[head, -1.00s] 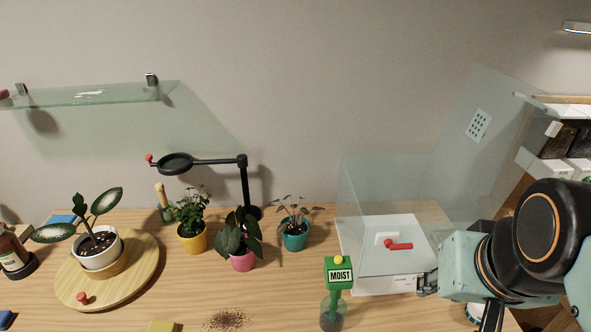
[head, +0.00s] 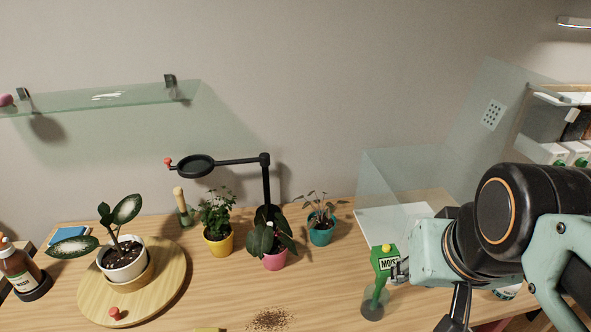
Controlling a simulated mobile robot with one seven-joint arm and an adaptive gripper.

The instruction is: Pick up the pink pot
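The pink pot (head: 275,261) stands upright on the wooden table, holding a plant with broad dark leaves that hang over its rim. It is between a yellow pot (head: 219,245) on the left and a teal pot (head: 321,236) on the right. My gripper (head: 398,271) is to the right of the pink pot, apart from it, beside the green moisture meter's head. The fingertips are small and partly lost against the meter, so their opening is unclear.
The green moisture meter (head: 384,258) stands in a clear holder between my gripper and the pink pot. A black magnifier arm (head: 266,185) rises behind the pots. A round wooden turntable (head: 175,285) bears a white pot (head: 123,262). Spilled soil (head: 270,319) lies in front.

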